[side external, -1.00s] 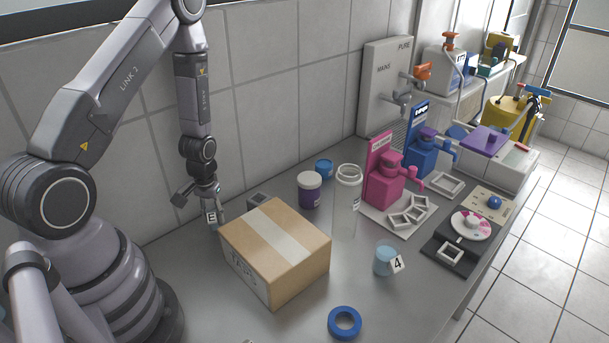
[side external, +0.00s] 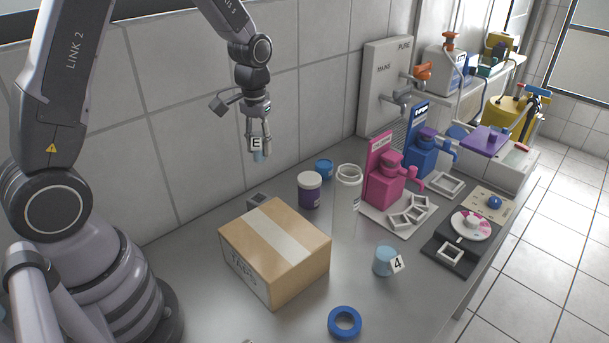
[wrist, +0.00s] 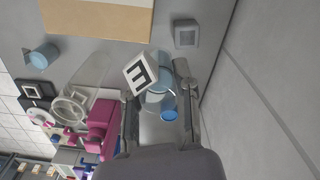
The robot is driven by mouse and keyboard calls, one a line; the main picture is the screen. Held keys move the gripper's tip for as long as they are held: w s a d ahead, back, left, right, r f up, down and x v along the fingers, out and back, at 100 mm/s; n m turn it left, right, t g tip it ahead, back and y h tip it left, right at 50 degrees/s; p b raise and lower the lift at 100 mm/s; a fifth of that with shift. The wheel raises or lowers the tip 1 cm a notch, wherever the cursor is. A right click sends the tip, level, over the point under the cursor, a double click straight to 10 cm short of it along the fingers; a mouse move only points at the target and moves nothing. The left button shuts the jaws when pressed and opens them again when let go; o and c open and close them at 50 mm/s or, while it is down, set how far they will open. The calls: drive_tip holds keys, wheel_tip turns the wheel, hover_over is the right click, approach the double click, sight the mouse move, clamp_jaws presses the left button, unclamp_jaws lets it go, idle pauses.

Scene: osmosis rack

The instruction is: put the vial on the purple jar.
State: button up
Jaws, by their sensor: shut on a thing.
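The vial (side external: 258,155), pale blue with a white tag marked E, is held between the fingertips of my gripper (side external: 259,138). My gripper is shut on it, high above the bench near the wall. The purple jar (side external: 310,194) has a white lid and stands upright on the bench. It is below and to the right of my gripper in the side view, apart from the vial. In the wrist view the vial's tag (wrist: 140,73) shows between the fingers; I cannot make out the purple jar there.
A cardboard box (side external: 255,250) stands in front of the jar, a tall clear bottle (side external: 347,205) to its right, and a blue-lidded jar (side external: 324,168) behind. A small grey frame (side external: 257,199) is near the wall. A blue cup (side external: 384,261) and blue ring (side external: 345,322) are further forward.

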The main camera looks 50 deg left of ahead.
drive_tip(key=w+d+r, duration=0.1)
drive_tip(key=w, duration=0.1)
hover_over(310, 177)
wheel_tip(310, 177, down, 9)
drive_tip(key=shift+s, duration=0.15)
drive_tip(key=shift+w+f, duration=0.2)
drive_tip(key=shift+f, duration=1.55)
drive_tip(key=o, duration=0.9)
drive_tip(key=shift+f, duration=0.15)
